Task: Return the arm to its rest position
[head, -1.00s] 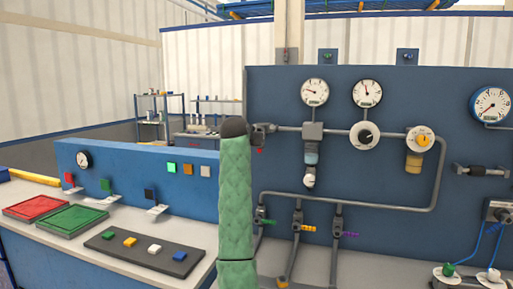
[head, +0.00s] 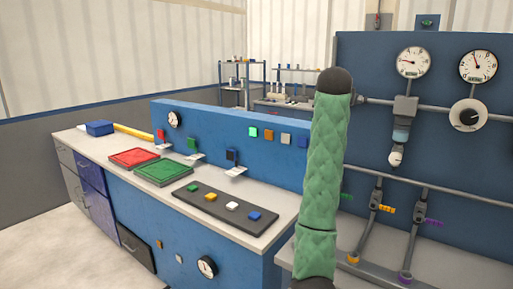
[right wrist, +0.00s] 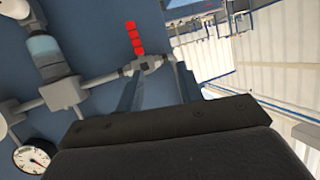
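One of my arms, in a green padded sleeve with a black joint on top, stands upright right of centre in the head view. No gripper shows in that view. In the right wrist view the two fingers of my right gripper (right wrist: 158,88) are apart, with nothing seen held between them. A grey pipe fitting (right wrist: 148,63) with a red segmented handle (right wrist: 133,38) shows just beyond the fingertips. I cannot tell if they touch it. My left gripper is not in view.
A blue panel (head: 440,140) with gauges and pipes stands close behind the arm. To the left, a bench holds a red tray (head: 134,157), a green tray (head: 163,173) and a dark board (head: 215,212) with coloured blocks. Open floor (head: 60,240) lies at lower left.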

